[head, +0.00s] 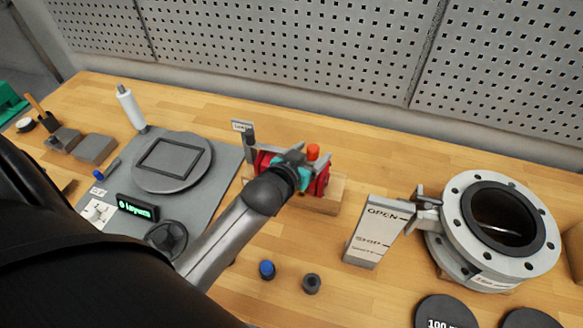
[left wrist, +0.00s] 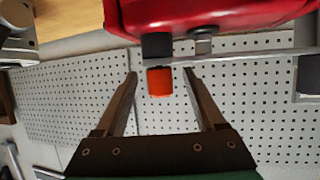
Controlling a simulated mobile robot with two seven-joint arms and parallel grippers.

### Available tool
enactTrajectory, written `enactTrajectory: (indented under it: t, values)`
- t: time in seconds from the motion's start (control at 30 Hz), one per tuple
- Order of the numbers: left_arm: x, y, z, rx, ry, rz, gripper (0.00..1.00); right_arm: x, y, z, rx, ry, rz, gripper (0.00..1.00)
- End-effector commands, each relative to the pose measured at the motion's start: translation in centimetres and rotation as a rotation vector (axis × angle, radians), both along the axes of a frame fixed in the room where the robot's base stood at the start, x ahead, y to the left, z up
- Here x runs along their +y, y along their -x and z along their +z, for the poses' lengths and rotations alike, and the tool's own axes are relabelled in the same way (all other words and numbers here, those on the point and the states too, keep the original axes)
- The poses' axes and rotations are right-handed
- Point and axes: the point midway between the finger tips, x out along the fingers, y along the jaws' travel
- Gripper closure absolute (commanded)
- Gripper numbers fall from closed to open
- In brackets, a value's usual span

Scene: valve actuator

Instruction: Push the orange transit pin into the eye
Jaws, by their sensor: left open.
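The orange transit pin (head: 313,151) stands up at the top of the red actuator (head: 322,180) in the head view. In the left wrist view the orange pin (left wrist: 160,82) shows against a thin grey plate, with a black part (left wrist: 156,46) in line on the plate's other side. The red actuator body (left wrist: 215,14) fills the top of that view. My left gripper (left wrist: 161,76) is open, its two fingers on either side of the orange pin with gaps visible. In the head view my left gripper (head: 294,166) is at the actuator, its fingers partly hidden. My right gripper is not visible.
The actuator rests on a wooden block (head: 318,202). To its right stand a grey OPEN/SHIP sign (head: 372,228) and a flanged valve (head: 462,245). A blue-topped part (head: 267,270) and a dark cap (head: 311,284) sit in front. A perforated wall (head: 300,50) closes the back.

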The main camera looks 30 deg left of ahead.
Motion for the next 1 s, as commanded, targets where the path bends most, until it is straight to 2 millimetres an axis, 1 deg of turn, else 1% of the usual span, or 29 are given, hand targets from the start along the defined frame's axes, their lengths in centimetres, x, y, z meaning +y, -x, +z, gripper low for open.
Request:
enactTrajectory:
  t: [0.03, 0.4, 0.6, 0.8, 1.0]
  values:
    - [0.0, 0.9, 0.3, 0.002, 0.001, 0.0, 0.28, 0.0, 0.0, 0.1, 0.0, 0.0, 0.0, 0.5]
    - [-0.3, 6.8, 2.7, 0.002, 0.0, 0.0, 0.28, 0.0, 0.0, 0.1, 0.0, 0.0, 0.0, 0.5]
    - [-0.4, 9.2, 3.7, 0.002, 0.0, 0.0, 0.28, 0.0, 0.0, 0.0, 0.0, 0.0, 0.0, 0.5]
    - [-0.4, 10.3, 4.3, -0.001, 0.0, 0.0, 0.28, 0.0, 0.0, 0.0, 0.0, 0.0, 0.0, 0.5]
    - [-0.5, 10.5, 4.4, -0.001, 0.0, 0.001, 0.28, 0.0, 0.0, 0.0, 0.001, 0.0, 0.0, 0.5]
